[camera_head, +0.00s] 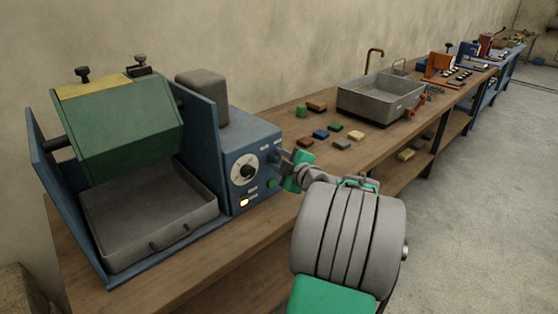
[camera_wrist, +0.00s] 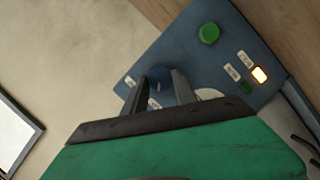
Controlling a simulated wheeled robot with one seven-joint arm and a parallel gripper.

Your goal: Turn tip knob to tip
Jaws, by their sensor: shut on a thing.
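The blue machine's control panel (camera_head: 236,155) faces right, with a white dial and black pointer (camera_head: 247,172) on it. My gripper (camera_head: 279,158) is at the panel's upper right. In the wrist view its two fingers (camera_wrist: 161,88) are shut on a dark round knob (camera_wrist: 160,74), one finger on each side. The knob's lower part and its pointer mark are hidden by the fingers. The white dial (camera_wrist: 210,93) is partly behind the right finger. The machine's green drum body (camera_head: 125,130) hangs tilted above a grey tray (camera_head: 150,240).
A green button (camera_wrist: 209,33) and a lit lamp (camera_wrist: 260,74) sit near the knob. Colored blocks (camera_head: 321,134) and a grey sink (camera_head: 380,98) stand farther along the wooden bench (camera_head: 300,190). The floor at right is clear.

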